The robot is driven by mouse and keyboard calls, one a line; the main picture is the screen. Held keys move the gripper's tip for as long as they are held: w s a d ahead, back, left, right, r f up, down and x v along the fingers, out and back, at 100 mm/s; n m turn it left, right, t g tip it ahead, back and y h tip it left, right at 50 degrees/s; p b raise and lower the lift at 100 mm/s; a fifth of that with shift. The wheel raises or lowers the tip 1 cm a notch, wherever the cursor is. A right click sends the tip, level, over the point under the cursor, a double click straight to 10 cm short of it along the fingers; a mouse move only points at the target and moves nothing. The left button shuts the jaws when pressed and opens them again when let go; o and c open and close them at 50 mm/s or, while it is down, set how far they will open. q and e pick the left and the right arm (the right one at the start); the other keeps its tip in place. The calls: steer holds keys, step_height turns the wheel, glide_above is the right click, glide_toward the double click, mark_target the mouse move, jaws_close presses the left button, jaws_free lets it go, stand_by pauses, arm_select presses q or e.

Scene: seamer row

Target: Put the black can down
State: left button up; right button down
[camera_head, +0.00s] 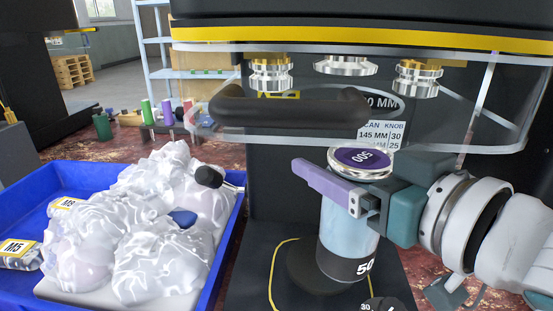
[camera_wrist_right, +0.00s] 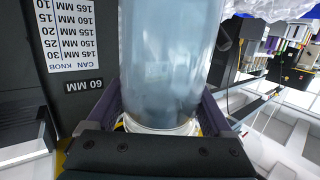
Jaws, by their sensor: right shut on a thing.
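The can (camera_head: 347,230) has a pale blue-grey body, a black band with a white "50" at its bottom, and a silver-rimmed purple top (camera_head: 362,160). My right gripper (camera_head: 340,190) is shut on it near the top, with purple fingers on its sides. In the right wrist view the can's body (camera_wrist_right: 170,60) fills the middle between the fingers. The can looks upright over the black round plate (camera_head: 300,268) of the seamer. I cannot tell whether its bottom touches the plate. My left gripper is not in view.
Metal seaming heads (camera_head: 270,75) and a clear guard (camera_head: 460,110) hang above the can. A label listing can and knob sizes (camera_head: 380,135) is behind it. A dial knob (camera_head: 383,305) is in front. A blue tray (camera_head: 85,180) with plastic-wrapped bundles stands left.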

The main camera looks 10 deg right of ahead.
steer(key=shift+w+a+f+b, duration=0.35)
steer(key=shift+w+f+b, duration=0.05)
steer(key=shift+w+f, duration=0.5)
steer(key=shift+w+a+f+b, duration=0.35)
steer(key=shift+w+f, duration=0.4)
steer(key=shift+w, duration=0.2)
steer(key=shift+f, duration=0.1)
jaws_free()
steer(key=shift+d+f, duration=0.1)
